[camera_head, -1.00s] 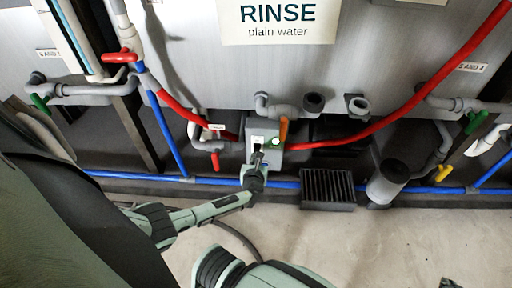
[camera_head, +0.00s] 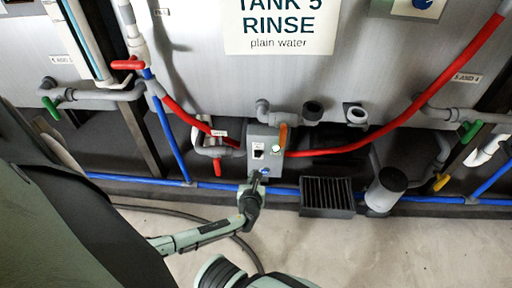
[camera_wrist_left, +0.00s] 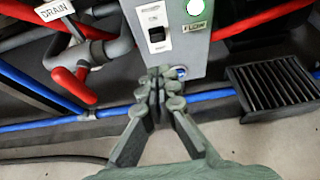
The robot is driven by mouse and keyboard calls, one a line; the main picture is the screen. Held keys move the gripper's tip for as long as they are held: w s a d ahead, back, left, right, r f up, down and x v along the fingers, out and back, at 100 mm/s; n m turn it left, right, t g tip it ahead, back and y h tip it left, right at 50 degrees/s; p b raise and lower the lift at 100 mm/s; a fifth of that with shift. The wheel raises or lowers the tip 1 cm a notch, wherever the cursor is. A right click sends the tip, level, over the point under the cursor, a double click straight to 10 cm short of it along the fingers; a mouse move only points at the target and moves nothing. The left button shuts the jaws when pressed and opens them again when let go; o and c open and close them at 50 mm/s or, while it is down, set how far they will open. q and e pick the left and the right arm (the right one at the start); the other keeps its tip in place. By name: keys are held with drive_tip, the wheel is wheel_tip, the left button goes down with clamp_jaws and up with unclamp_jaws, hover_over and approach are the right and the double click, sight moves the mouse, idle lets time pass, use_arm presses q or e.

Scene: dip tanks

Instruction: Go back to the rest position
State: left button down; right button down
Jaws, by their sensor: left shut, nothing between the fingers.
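My left gripper (camera_head: 254,178) is shut and empty, just below and in front of the grey switch box (camera_head: 262,150) in the head view. In the left wrist view my left gripper (camera_wrist_left: 160,82) has its fingertips together, below the box (camera_wrist_left: 183,52). The box carries a black rocker switch (camera_wrist_left: 157,35) on a white plate and a lit white-green lamp (camera_wrist_left: 196,7) near a "FLOW" label. The fingertips appear apart from the switch. My right gripper is not in view.
Behind stands the metal rinse tank (camera_head: 200,70) with red hoses (camera_head: 420,90). A blue pipe (camera_head: 400,198) runs along the base. A black slatted grate (camera_head: 327,195) and a grey cylinder (camera_head: 385,188) stand right of the box. Pale floor (camera_head: 400,250) in front is clear.

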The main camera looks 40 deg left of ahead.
use_arm(q)
drive_tip(key=shift+s+d+r, duration=0.25)
drive_tip(key=shift+s+r, duration=0.25)
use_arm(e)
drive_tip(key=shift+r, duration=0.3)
